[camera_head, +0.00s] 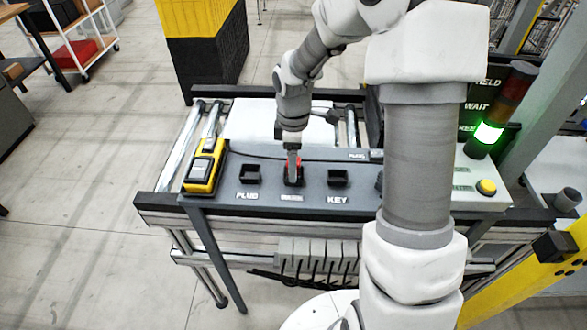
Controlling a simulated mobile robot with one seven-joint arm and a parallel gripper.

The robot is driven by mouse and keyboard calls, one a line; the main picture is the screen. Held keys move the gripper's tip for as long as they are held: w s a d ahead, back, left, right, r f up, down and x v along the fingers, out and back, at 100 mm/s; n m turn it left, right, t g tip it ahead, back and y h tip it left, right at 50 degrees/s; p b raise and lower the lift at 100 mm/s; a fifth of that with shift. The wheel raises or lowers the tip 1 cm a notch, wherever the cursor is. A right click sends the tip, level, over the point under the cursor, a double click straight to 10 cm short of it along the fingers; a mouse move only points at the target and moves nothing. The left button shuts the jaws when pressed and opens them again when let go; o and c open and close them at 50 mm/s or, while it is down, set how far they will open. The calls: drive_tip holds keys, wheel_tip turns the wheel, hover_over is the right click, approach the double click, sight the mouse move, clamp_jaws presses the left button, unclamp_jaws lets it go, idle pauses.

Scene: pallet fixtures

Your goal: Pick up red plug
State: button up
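The red plug (300,172) shows as small patches of red at the middle socket of the dark panel (220,184). My gripper (292,170) points down over that socket and hides most of the plug. The fingers are at the plug, but I cannot tell whether they are shut on it or only beside it. The plug's lower part and its fit in the socket are hidden.
Empty black sockets marked PLUG (249,174) and KEY (338,178) flank the middle one. A yellow and black device (204,166) lies at the panel's left end. A light tower (490,132) glows green at right, near a yellow button (486,187).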

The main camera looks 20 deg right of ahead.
clamp_jaws()
drive_tip(key=shift+r, duration=0.1)
